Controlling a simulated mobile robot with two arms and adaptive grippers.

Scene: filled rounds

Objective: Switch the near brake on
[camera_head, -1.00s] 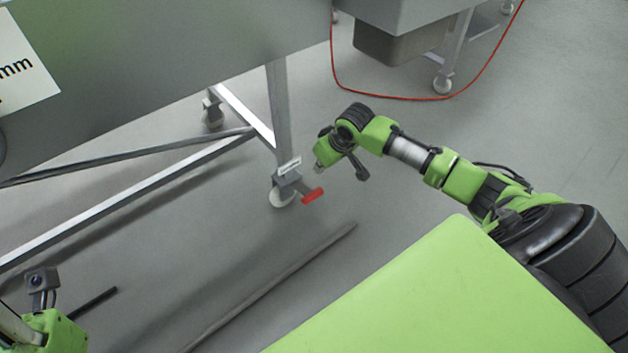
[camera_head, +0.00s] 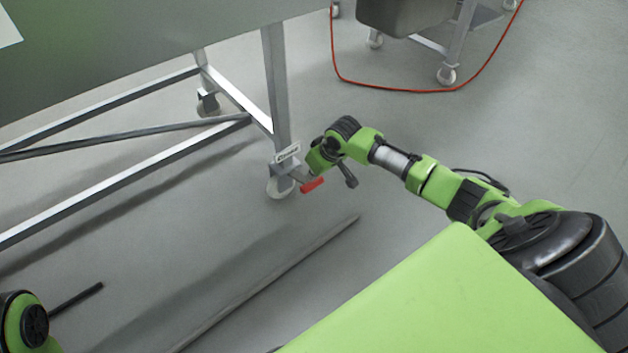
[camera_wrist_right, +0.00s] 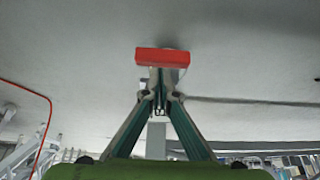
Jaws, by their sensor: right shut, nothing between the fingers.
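The near brake is a red pedal (camera_head: 312,185) on a short grey arm. It sticks out to the right from the near caster (camera_head: 279,187), under the near leg of the steel table. My right gripper (camera_head: 307,172) is right beside the pedal, just above it in the head view, its tips hard to make out. In the right wrist view the pedal (camera_wrist_right: 162,57) lies across the picture just beyond the fingertips (camera_wrist_right: 161,95), which are shut and empty. I cannot tell whether they touch it. My left gripper is out of view; only part of my left arm shows at the lower left.
A white tag (camera_head: 287,154) is on the leg above the caster. Another caster (camera_head: 208,104) stands farther back under the frame's rails. A red hose (camera_head: 400,88) lies on the floor near a second steel table. The floor right of the pedal is clear.

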